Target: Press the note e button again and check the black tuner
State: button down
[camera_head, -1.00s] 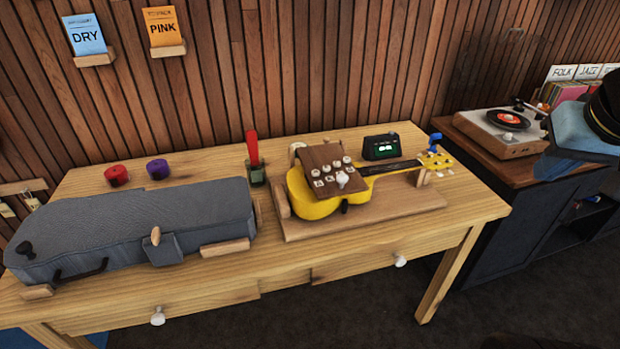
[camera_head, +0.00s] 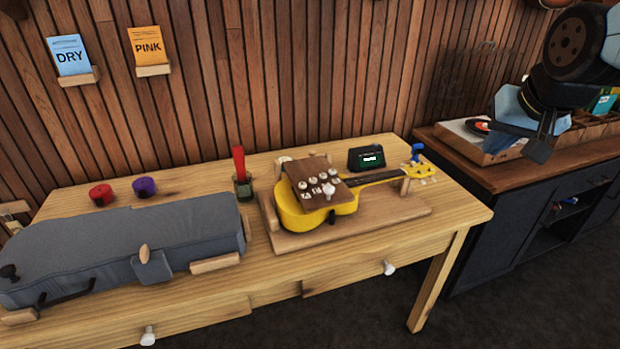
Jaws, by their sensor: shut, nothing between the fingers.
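The black tuner (camera_head: 373,157) stands on the table behind the yellow ukulele, its small lit green-white display facing me; the text is too small to read. A brown wooden block (camera_head: 318,174) with several pale buttons (camera_head: 309,186) sits over the yellow ukulele (camera_head: 345,208). Some buttons carry letters, but I cannot tell surely which one is note e. A larger white knob (camera_head: 328,189) is at the block's front.
A grey instrument case (camera_head: 110,250) fills the table's left. A red (camera_head: 101,194) and a purple roll (camera_head: 144,187) lie behind it. A green jar (camera_head: 243,187) with a red item stands mid-table.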

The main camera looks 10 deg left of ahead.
jog(key=w+a+f+y, duration=0.1)
jog(key=w+a+f, duration=0.1)
jog(key=w+a, duration=0.6)
jog(key=m+t+y, duration=0.1)
jog(key=y, duration=0.2)
send_over(315, 181)
notch_tip(315, 181, down, 9)
jog(key=shift+f, duration=0.1)
jog(key=shift+s+f, duration=0.1)
jog(key=shift+f, duration=4.2)
jog(key=shift+f, duration=0.85)
jog(key=shift+r, duration=0.95)
